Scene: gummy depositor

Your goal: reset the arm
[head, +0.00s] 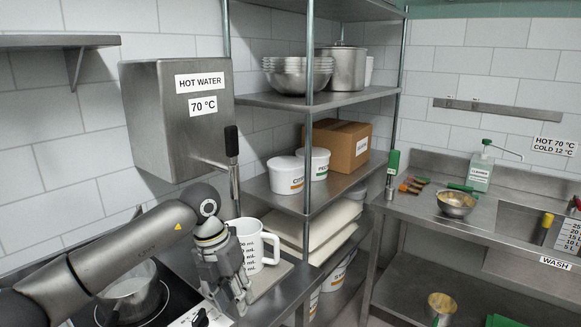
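My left arm comes in from the left. Its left gripper (238,303) hangs fingers-down at the counter's front edge. I cannot tell whether its fingers are open or shut, and nothing shows held in them. A white measuring jug (249,236) with black markings stands upright just behind the gripper, partly hidden by it, with its handle to the right. I cannot tell whether the gripper touches the jug. My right gripper is not in view.
A steel pot (132,295) sits on the black cooktop at lower left, under my arm. The hot water box (160,125) is on the wall above, its dispenser lever (232,150) close behind the jug. A steel shelf rack (270,99) stands right. A bowl (456,204) sits by the sink.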

